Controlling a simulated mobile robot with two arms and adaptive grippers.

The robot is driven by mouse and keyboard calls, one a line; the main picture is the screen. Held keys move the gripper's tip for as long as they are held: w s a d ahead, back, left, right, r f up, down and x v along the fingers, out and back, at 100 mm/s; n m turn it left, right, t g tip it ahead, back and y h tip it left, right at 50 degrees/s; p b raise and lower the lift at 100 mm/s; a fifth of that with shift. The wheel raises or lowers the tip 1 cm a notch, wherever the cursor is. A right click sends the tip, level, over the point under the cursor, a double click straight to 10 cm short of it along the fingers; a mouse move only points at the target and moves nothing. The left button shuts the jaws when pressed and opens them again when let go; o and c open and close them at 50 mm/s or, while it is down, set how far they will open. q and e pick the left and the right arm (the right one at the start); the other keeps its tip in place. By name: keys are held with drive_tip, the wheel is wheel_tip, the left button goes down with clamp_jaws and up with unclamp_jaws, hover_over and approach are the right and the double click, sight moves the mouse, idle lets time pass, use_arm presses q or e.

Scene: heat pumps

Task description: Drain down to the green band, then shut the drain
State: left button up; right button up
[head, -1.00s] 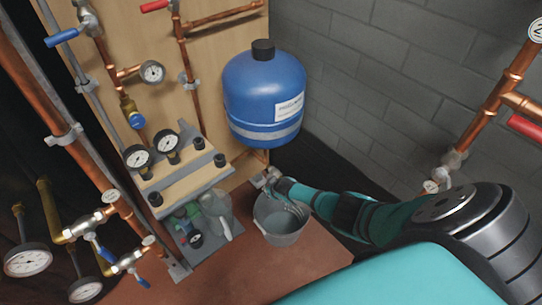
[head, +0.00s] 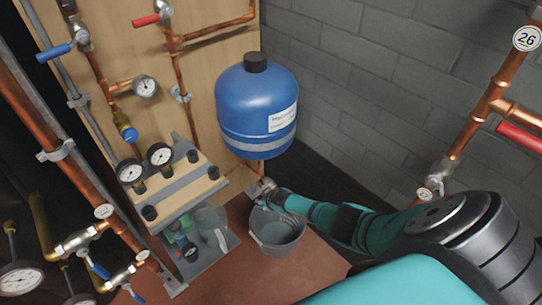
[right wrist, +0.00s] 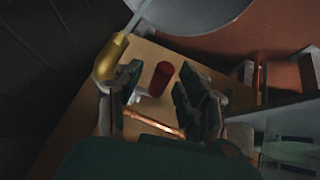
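A blue vessel (head: 256,110) hangs on the wooden board. My right arm reaches in below it, and the right gripper (head: 268,191) is at the low pipework beside the grey bucket (head: 276,242). In the right wrist view, the right gripper (right wrist: 160,88) has its fingers apart, one on each side of a red handle (right wrist: 161,78). I cannot tell whether they touch it. A brass outlet (right wrist: 110,58) lies left of the fingers, with the bucket (right wrist: 190,12) beyond. A gauge (head: 146,87) sits on the board, its bands too small to read. My left gripper is not in view.
A bench unit with two gauges (head: 130,172) stands left of the bucket, with a clear jug (head: 212,218) beneath. Copper pipes (head: 75,180) with valves and gauges run at left. A pipe with a red lever (head: 520,137) stands at right.

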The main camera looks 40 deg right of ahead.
drive_tip(key=v, duration=1.1)
drive_tip(key=shift+s+r, duration=0.2)
drive_tip(key=shift+r, duration=0.05)
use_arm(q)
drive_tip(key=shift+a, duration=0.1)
